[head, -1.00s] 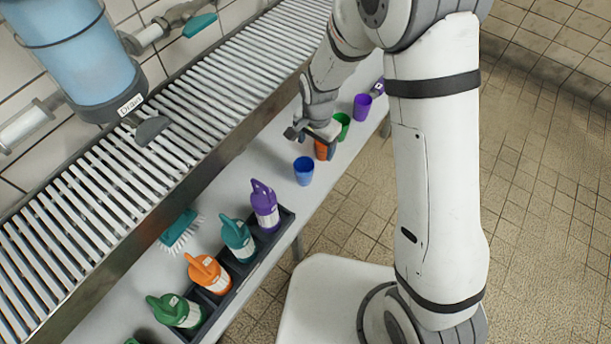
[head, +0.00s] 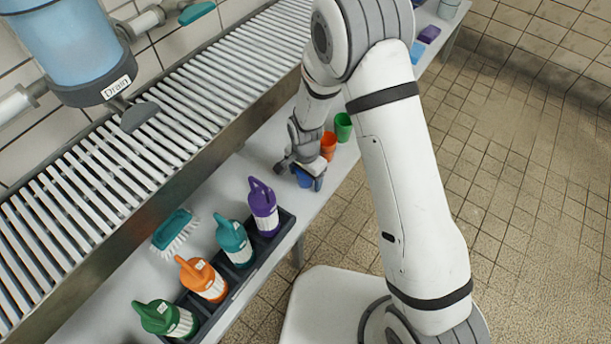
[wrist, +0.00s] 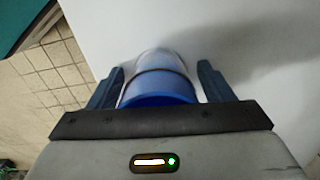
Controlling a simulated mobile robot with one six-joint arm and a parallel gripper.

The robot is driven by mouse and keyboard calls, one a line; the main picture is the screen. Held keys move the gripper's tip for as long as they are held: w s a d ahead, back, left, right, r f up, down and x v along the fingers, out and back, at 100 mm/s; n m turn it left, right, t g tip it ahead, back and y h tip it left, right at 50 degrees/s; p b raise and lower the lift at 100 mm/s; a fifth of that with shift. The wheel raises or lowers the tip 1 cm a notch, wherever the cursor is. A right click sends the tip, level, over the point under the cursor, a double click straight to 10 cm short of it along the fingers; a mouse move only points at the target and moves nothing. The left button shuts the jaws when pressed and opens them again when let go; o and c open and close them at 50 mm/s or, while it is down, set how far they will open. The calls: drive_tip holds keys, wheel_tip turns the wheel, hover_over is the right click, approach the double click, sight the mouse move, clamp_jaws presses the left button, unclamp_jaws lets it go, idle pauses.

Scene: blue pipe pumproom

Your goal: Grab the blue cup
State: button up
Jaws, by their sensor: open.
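The blue cup (head: 304,179) stands on the grey table, mostly hidden behind my gripper (head: 300,180) in the head view. In the wrist view the blue cup (wrist: 160,82) lies between the two fingers of my gripper (wrist: 161,82). The fingers are open, one on each side, with a small gap showing between each finger and the cup. The cup's far end looks pale and bright.
An orange cup (head: 328,146) and a green cup (head: 343,127) stand just beyond the gripper. A black tray (head: 283,222) holds several bottles, the purple one (head: 263,206) nearest. A slatted metal rack (head: 150,140) runs along the left.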

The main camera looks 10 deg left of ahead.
drive_tip(key=shift+r, duration=0.1)
drive_tip(key=shift+c, duration=0.2)
drive_tip(key=c, duration=1)
